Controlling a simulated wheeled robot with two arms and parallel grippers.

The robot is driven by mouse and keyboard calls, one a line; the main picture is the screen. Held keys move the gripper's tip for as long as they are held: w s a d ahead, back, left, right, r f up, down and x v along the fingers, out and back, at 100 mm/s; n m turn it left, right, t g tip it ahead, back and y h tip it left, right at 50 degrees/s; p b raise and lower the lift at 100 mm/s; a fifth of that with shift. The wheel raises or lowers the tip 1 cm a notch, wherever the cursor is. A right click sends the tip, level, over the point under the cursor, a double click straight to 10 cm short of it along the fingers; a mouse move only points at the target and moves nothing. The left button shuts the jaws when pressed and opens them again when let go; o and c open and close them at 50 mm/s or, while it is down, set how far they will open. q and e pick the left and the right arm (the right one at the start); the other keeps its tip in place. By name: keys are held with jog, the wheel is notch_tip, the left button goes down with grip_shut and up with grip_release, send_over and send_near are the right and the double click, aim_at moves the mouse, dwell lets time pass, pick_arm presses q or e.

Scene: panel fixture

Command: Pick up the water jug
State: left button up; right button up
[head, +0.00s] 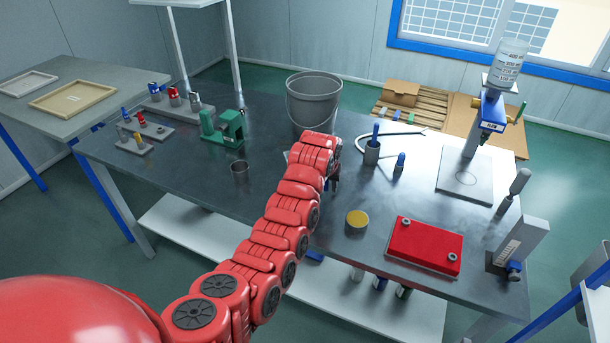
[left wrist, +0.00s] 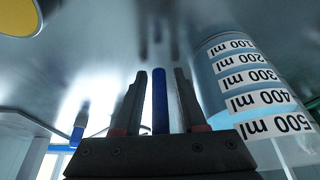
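The water jug (left wrist: 255,85), clear and pale blue with black-on-white ml labels, shows in the left wrist view at the right, close beside my left gripper. That view is upside down, and the jug appears to stand on the table. In the head view my red arm hides most or all of it. My left gripper (left wrist: 160,95) is open, its dark fingers apart. In the head view the gripper (head: 334,180) is low over the table, partly hidden by the arm. My right gripper is out of view.
A labelled bottle (head: 508,64) sits atop a blue-headed stand (head: 491,112).

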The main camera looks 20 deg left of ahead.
pick_arm(q)
grip_shut()
dwell(1.2)
